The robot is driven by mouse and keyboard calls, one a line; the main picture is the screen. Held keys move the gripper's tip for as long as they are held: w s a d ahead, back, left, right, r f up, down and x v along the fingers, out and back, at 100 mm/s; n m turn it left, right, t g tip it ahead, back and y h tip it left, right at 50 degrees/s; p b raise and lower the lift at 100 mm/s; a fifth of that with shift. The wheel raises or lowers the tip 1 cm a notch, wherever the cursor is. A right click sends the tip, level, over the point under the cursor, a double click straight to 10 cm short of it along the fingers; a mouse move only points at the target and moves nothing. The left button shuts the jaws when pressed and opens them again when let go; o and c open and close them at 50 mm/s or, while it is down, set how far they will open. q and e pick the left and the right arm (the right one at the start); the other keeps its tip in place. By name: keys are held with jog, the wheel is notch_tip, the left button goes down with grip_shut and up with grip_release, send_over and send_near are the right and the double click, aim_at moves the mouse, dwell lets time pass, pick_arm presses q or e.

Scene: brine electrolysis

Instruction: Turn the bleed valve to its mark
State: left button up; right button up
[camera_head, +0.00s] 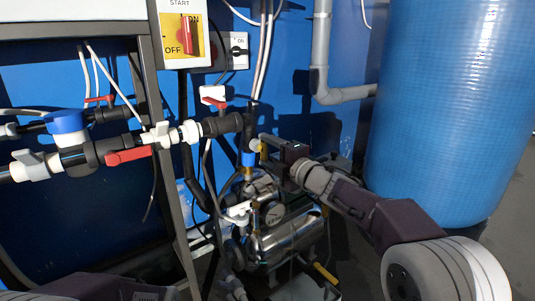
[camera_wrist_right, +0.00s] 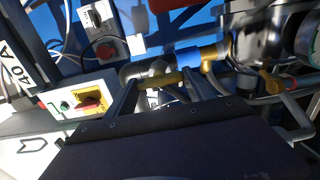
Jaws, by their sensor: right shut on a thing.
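The bleed valve shows as a small yellow handle (camera_head: 264,150) beside a blue fitting (camera_head: 248,158) with brass below it, at the centre of the head view. In the right wrist view the yellow handle (camera_wrist_right: 168,79) lies between my fingertips, next to the blue fitting (camera_wrist_right: 188,57) and a brass elbow (camera_wrist_right: 215,52). My right gripper (camera_head: 262,146) reaches in from the right and is shut on the yellow handle; it also shows in the right wrist view (camera_wrist_right: 160,84). I cannot make out the valve's mark. My left gripper is out of view.
A shiny steel pump (camera_head: 285,243) stands below the valve. White and grey pipework with a red-handled valve (camera_head: 128,156) runs on the left. A large blue tank (camera_head: 435,110) stands at right. A switch box with a red switch (camera_head: 186,35) is above.

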jog(key=shift+f, duration=0.1)
jog(key=o, duration=1.4)
jog(key=p+v, duration=0.2)
jog(key=v, duration=0.7)
jog(key=shift+p, duration=0.3)
